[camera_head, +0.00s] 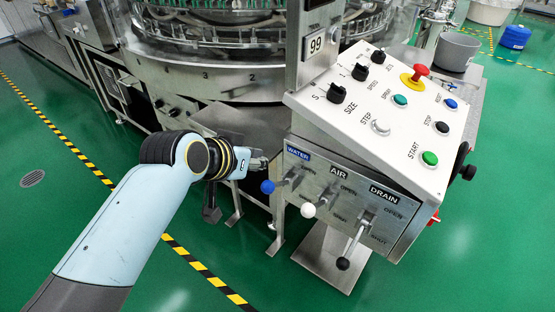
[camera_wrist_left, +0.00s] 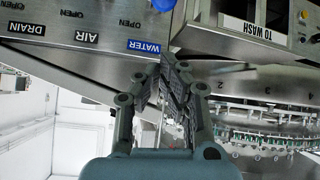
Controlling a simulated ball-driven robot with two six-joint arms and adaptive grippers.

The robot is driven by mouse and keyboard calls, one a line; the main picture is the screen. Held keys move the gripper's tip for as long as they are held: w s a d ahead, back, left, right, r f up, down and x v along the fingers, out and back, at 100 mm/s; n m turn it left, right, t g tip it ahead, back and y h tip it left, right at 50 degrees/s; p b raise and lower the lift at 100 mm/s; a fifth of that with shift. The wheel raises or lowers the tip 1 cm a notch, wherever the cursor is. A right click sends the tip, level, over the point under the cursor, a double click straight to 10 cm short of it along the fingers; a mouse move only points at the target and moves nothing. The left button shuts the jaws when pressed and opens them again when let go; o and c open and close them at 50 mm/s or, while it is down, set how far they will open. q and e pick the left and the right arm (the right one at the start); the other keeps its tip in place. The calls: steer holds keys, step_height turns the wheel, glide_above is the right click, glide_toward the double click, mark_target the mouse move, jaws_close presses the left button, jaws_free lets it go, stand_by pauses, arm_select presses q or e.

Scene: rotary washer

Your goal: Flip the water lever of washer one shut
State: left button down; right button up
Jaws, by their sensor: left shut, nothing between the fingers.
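The water lever, with a blue knob (camera_head: 268,187), sticks out from the control box front below the blue WATER label (camera_head: 297,154). Its knob points left and slightly down in the head view; I cannot tell its setting for sure. In the left wrist view, turned upside down, the blue knob (camera_wrist_left: 163,5) shows at the top edge near an OPEN mark, and the WATER label (camera_wrist_left: 144,47) is below it. My left gripper (camera_head: 260,163) is shut and empty, just above and left of the knob, apparently apart from it. Its fingers (camera_wrist_left: 174,80) also show in the left wrist view.
The air lever with a white knob (camera_head: 308,210) and the drain lever with a black knob (camera_head: 343,263) stand to the right. Above is the sloped button panel (camera_head: 385,120). The round washer (camera_head: 215,80) stands behind. Green floor is clear at the front.

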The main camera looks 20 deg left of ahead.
mark_target(275, 186)
arm_select(q)
steer(key=shift+w+d+r, duration=0.15)
steer(key=shift+w+r, duration=0.35)
steer(key=shift+r, duration=0.25)
arm_select(e)
steer(key=shift+w+d+r, duration=0.25)
steer(key=shift+w+d, duration=0.05)
steer(key=shift+d, duration=0.3)
arm_select(q)
steer(key=w+f+b, duration=0.1)
steer(key=f, duration=0.1)
steer(key=w+d+f+b, duration=0.1)
steer(key=w+f, duration=0.1)
steer(key=f, duration=0.1)
steer(key=w+f+b, duration=0.1)
steer(key=f, duration=0.2)
steer(key=shift+w+d, duration=0.35)
steer(key=shift+s+f, duration=0.2)
steer(key=shift+s, duration=0.15)
arm_select(e)
steer(key=f, duration=0.2)
steer(key=s+f, duration=0.1)
steer(key=shift+a+f, duration=0.1)
steer(key=shift+a, duration=0.15)
